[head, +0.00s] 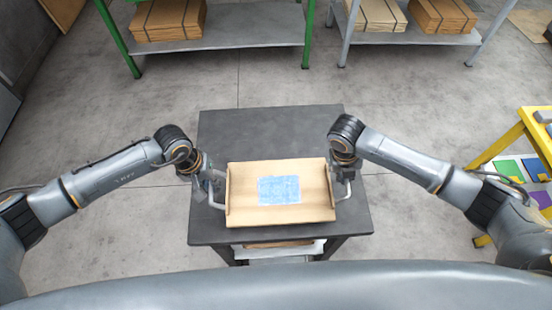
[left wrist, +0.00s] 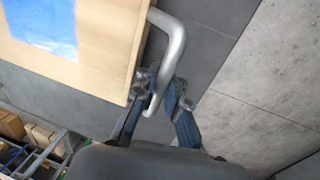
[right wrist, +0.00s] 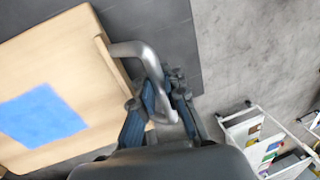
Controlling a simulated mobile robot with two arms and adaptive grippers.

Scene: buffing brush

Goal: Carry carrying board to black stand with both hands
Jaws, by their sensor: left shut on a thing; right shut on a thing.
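The carrying board (head: 245,215) is a light wooden tray with raised side walls, a blue patch in its middle and a grey metal handle on each side. It is over the black stand (head: 270,125), a dark table; I cannot tell whether it touches the top. My left gripper (head: 207,188) is shut on the board's left handle, which shows in the left wrist view (left wrist: 170,60). My right gripper (head: 347,178) is shut on the right handle, seen in the right wrist view (right wrist: 140,52). The board looks about level.
A green-framed shelf (head: 230,30) and a grey shelf (head: 420,38) with cardboard stacks (head: 168,18) stand at the back. A yellow-framed table (head: 520,125) with coloured items is at the right. The concrete floor around the stand is clear.

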